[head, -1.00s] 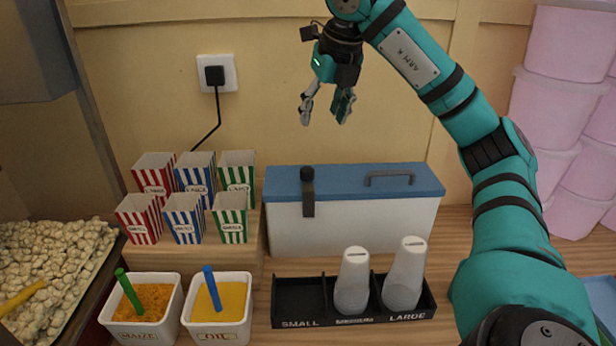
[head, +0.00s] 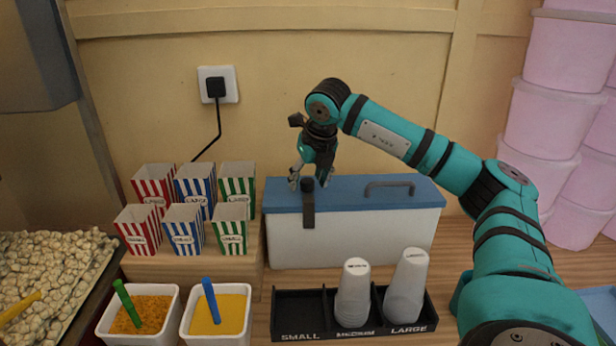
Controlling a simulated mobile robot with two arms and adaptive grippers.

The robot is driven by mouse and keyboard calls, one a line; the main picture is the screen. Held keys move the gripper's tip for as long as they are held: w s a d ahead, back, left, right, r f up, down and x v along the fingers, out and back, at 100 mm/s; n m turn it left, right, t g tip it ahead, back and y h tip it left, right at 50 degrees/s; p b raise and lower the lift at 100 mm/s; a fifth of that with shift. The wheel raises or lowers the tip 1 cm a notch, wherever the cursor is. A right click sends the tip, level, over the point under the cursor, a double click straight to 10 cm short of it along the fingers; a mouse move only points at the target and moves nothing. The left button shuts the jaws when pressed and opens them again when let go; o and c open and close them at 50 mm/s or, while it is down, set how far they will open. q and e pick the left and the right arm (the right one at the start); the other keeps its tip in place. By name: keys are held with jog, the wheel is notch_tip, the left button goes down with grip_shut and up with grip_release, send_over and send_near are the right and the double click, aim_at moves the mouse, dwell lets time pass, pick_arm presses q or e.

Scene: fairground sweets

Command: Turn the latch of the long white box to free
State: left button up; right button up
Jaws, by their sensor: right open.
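The long white box (head: 365,241) stands against the back wall with its blue lid (head: 345,197) on. A grey handle (head: 390,188) sits on the lid. The dark latch (head: 308,208) is at the left part of the box's front edge, with a round knob on top and a strap hanging down over the front face. My right gripper (head: 310,183) points down just above the knob, its fingers apart, one to each side of it. Whether the fingers touch the knob I cannot tell. My left gripper is out of view.
Striped popcorn cartons (head: 185,229) stand on a wooden step left of the box. A black cup tray (head: 300,305) with white cups (head: 406,287) is in front. Tubs of orange grains (head: 139,317) and yellow oil (head: 216,317) stand front left. Pink tubs (head: 548,110) are stacked at right.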

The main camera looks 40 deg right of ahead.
jog(key=shift+f, duration=0.15)
jog(key=shift+c, duration=0.3)
grip_shut()
